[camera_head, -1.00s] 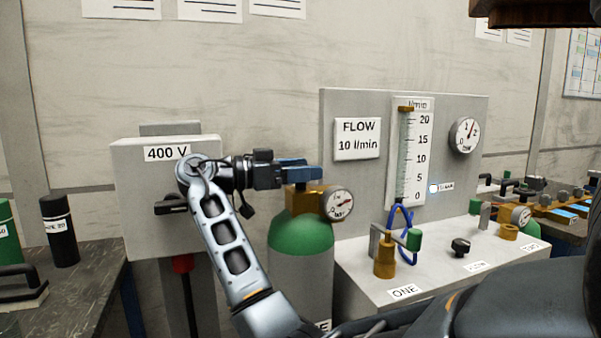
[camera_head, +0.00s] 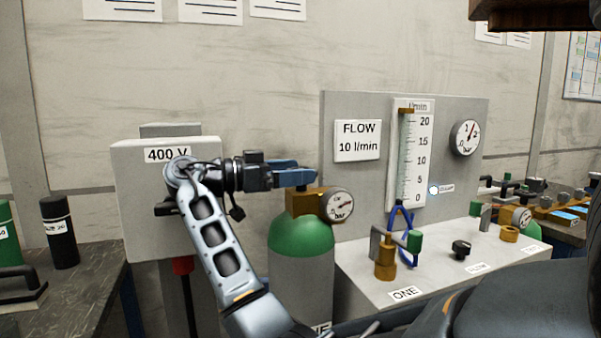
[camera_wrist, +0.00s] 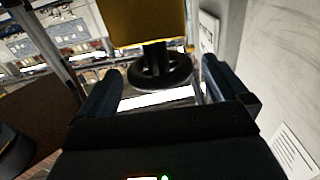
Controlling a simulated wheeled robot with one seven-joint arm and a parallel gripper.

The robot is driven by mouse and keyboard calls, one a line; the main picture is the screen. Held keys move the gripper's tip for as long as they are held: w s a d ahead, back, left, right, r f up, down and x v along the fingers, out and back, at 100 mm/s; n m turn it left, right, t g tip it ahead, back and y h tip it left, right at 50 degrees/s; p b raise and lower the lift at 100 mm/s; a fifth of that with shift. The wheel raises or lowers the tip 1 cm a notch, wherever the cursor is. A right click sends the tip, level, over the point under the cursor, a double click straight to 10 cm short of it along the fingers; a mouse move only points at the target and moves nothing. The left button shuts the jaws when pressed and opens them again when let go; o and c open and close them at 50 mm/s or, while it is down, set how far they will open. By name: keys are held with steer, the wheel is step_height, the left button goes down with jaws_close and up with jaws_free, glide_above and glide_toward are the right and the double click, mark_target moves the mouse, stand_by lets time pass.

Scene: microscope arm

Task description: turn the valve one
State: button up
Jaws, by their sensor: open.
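A green-topped gas cylinder (camera_head: 300,240) stands left of the bench, with a brass valve body (camera_head: 303,201) and a round gauge (camera_head: 338,206) on top. In the wrist view a black handwheel (camera_wrist: 160,82) sits on a stem below the yellow-brass body (camera_wrist: 148,22). My gripper (camera_head: 314,177) is at the top of the brass body in the head view. In the wrist view my gripper (camera_wrist: 160,70) is open, one finger on each side of the handwheel, with gaps visible.
A 400 V box (camera_head: 135,210) stands behind my arm. The bench carries a brass fitting (camera_head: 385,262) with a grey lever and green knob, a black knob (camera_head: 461,248) and a flow panel (camera_head: 455,195). A dark table (camera_head: 95,290) is at left.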

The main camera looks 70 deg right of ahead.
steer(key=v, duration=0.5)
steer(key=shift+w+a, duration=0.2)
steer(key=shift+w, duration=0.15)
